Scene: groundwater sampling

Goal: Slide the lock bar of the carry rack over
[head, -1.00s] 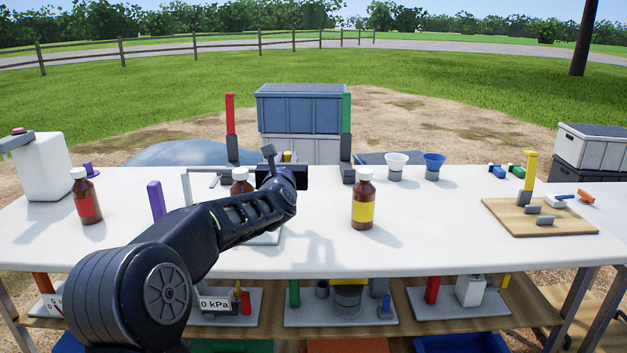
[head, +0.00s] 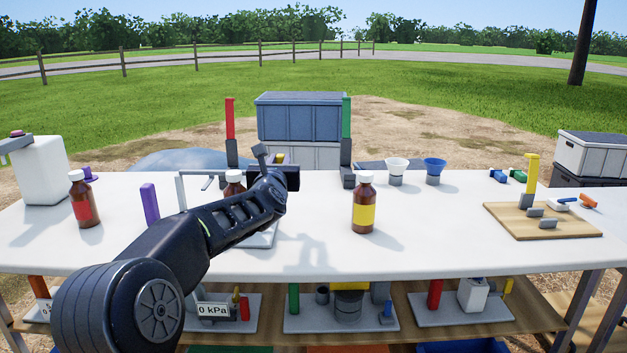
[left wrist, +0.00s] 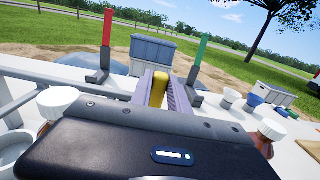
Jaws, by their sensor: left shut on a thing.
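The carry rack (head: 182,192) is a grey frame on a pale base at left centre in the head view, mostly hidden behind my left arm. Its grey rails (left wrist: 95,85) show at the left in the left wrist view. A brown white-capped bottle (head: 234,178) stands at the rack, partly covered. My left gripper (left wrist: 158,92) is shut on a yellow upright tab (left wrist: 159,88), which looks like the lock bar's handle. The tab's top (head: 279,158) just shows behind the gripper in the head view. The bar itself is hidden. My right gripper is not in view.
A yellow-labelled bottle (head: 363,205) stands right of my gripper. A red-labelled bottle (head: 86,203) and a purple block (head: 150,204) are at the left. A red post (head: 230,130) and green post (head: 347,130) stand behind. The table's front right is clear.

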